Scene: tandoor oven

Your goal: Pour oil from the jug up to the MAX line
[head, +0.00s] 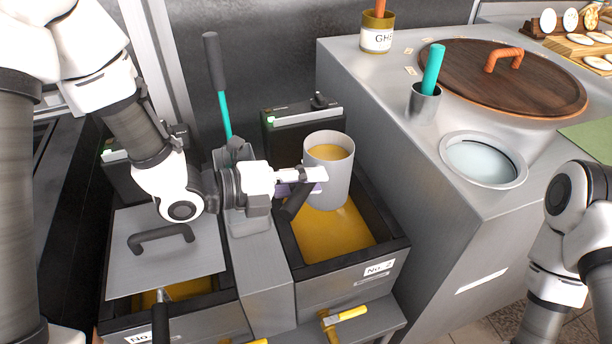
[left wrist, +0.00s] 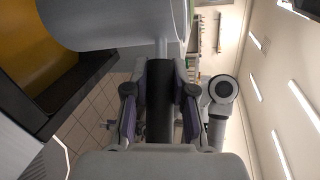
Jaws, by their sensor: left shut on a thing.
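The jug (head: 327,185) is a pale grey cylinder with amber oil (head: 328,152) inside, held nearly upright over the No. 2 fryer vat (head: 377,268). My left gripper (head: 299,184) is shut on the jug's black handle (left wrist: 160,115), its purple-padded fingers on either side in the left wrist view. The jug's wall also fills the top of that view (left wrist: 115,22). Amber oil (head: 335,230) lies in the No. 2 vat below the jug. I cannot make out a MAX line. My right arm shows at the right edge of the head view; its gripper is out of frame.
A grey lid (head: 165,255) with a black handle partly covers the left vat. A black-and-teal handled tool (head: 220,90) stands behind. A steel counter (head: 400,140) with a wooden-lidded tandoor (head: 500,80) stands right. A yellow-handled tap (head: 345,314) is at the front.

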